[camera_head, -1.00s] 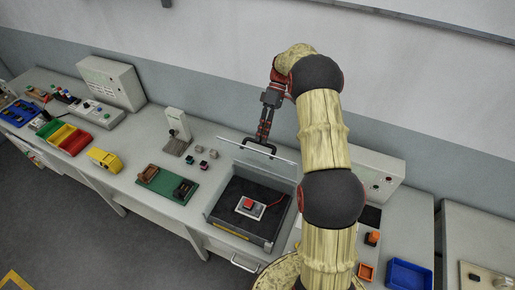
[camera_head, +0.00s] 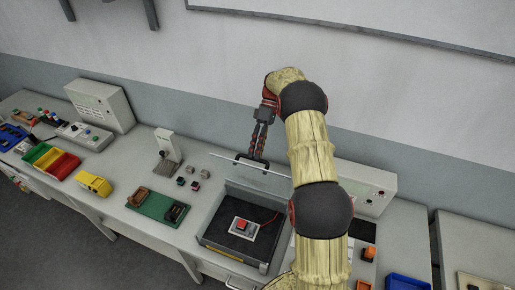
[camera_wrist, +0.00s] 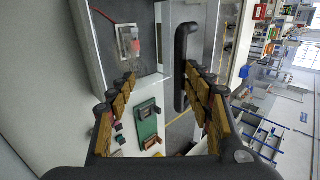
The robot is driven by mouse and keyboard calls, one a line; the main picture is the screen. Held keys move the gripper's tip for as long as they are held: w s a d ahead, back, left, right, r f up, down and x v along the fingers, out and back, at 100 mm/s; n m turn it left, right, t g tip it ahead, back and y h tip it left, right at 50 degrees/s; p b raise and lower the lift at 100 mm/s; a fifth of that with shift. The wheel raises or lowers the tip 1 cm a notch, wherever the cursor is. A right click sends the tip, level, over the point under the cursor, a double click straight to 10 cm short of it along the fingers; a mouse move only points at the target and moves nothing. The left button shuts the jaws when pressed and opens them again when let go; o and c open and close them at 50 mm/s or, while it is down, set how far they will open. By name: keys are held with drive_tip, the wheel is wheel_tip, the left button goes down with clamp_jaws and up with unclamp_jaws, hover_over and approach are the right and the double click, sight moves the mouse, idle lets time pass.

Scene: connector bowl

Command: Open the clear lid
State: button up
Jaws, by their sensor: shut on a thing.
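The clear lid (camera_head: 225,158) is tilted up from the grey box (camera_head: 213,216), and I see it nearly edge-on as a thin pale line. The box's dark interior is exposed, with a red button (camera_head: 242,225) on a small plate inside. My gripper (camera_head: 254,156) is at the black handle (camera_head: 240,157) on the lid's upper edge and is shut on it. In the wrist view the handle (camera_wrist: 187,62) is a dark bar beside one finger. The exact finger contact is partly hidden.
A green board (camera_head: 156,207) with dark parts and several small blocks lie left of the box. A white panel box (camera_head: 370,187) stands behind at right, near a blue bin (camera_head: 405,283). The wall is close behind.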

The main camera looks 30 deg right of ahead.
drive_tip(key=shift+o, duration=1)
drive_tip(key=shift+d+f, duration=0.15)
drive_tip(key=shift+f, duration=0.55)
drive_tip(key=shift+s+r, duration=0.1)
drive_tip(key=shift+r, duration=0.05)
drive_tip(key=shift+c, duration=0.2)
drive_tip(key=shift+c, duration=0.3)
drive_tip(key=shift+r, duration=0.1)
drive_tip(key=shift+d+r, duration=0.15)
drive_tip(key=shift+r, duration=0.05)
drive_tip(key=shift+c, duration=0.5)
drive_tip(key=v, duration=0.6)
drive_tip(key=shift+w+r, duration=0.2)
drive_tip(key=shift+w, duration=0.05)
drive_tip(key=shift+w+d+r, duration=0.2)
drive_tip(key=shift+d+r, duration=0.05)
drive_tip(key=shift+r, duration=0.25)
